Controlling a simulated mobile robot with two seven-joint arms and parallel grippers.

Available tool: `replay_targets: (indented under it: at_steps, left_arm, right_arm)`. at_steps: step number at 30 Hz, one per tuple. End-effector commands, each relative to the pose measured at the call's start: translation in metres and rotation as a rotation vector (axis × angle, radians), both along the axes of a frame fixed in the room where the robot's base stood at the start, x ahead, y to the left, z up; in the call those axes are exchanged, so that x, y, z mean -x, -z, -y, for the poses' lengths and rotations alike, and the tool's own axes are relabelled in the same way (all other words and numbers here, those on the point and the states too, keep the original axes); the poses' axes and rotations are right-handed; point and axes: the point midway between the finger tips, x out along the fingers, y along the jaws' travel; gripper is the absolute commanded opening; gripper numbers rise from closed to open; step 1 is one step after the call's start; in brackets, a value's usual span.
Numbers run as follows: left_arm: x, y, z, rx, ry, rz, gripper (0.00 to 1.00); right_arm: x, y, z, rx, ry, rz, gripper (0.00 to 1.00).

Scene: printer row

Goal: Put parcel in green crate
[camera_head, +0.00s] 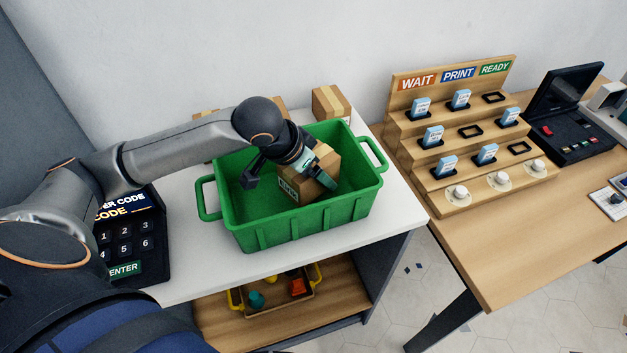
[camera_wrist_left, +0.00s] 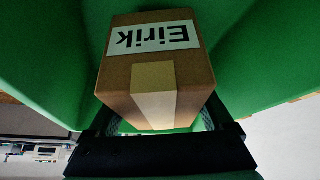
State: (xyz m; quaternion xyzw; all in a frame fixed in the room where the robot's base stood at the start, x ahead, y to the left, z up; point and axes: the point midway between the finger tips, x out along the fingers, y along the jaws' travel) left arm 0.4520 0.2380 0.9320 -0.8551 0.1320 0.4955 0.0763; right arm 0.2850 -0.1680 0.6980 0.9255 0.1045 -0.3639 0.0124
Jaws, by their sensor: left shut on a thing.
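The parcel (camera_head: 326,163) is a brown cardboard box with tape and a white label. The wrist view shows the parcel (camera_wrist_left: 158,80) between my fingers, its label reading "Eirik" upside down. My left gripper (camera_head: 286,180) is shut on it and tilted down into the green crate (camera_head: 310,223). The parcel is within the crate's opening, towards the right side. Green crate walls (camera_wrist_left: 50,55) surround it in the wrist view. I cannot tell whether the parcel touches the crate floor. My right gripper is not in view.
The crate stands on a white table (camera_head: 180,285). More cardboard boxes (camera_head: 330,102) stand behind it. A black keypad (camera_head: 128,240) is at the left. A yellow-handled tray (camera_head: 275,291) sits on the shelf below. A stepped wooden rack (camera_head: 465,140) stands on the table at right.

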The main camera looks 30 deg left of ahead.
Motion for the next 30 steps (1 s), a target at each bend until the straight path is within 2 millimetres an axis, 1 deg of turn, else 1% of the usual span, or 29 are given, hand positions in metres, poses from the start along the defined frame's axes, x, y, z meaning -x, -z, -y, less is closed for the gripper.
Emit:
replay_targets:
  at_steps: [1, 3, 6, 13, 17, 18, 21, 27, 30]
  left_arm:
    - [0.001, 0.009, 0.0, -0.001, 0.0, -0.003, 0.15]
    - [0.001, 0.02, 0.0, 0.0, 0.0, -0.004, 0.15]
    - [0.0, 0.03, 0.0, 0.0, 0.0, -0.001, 0.15]
    - [0.0, 0.03, 0.0, 0.0, 0.001, 0.001, 0.15]
    - [0.0, 0.033, 0.0, 0.0, 0.0, -0.001, 0.15]
    - [0.001, 0.034, 0.0, -0.001, 0.0, -0.002, 0.88]
    - [0.001, 0.033, 0.0, -0.001, 0.0, -0.002, 0.99]
    - [0.0, 0.033, 0.0, -0.001, 0.0, -0.002, 1.0]
    - [0.0, 0.029, 0.0, -0.001, 0.0, 0.001, 1.0]
  right_arm:
    - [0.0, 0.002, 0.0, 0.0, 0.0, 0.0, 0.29]
    - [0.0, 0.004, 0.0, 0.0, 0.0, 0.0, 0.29]
    - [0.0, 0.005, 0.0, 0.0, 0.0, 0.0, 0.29]
    - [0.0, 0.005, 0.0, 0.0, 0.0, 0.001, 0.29]
    - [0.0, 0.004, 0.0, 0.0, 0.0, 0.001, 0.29]
    - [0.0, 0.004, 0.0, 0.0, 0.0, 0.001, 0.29]
    - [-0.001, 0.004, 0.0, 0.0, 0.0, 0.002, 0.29]
    - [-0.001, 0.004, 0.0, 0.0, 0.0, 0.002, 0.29]
    - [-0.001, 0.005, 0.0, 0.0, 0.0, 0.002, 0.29]
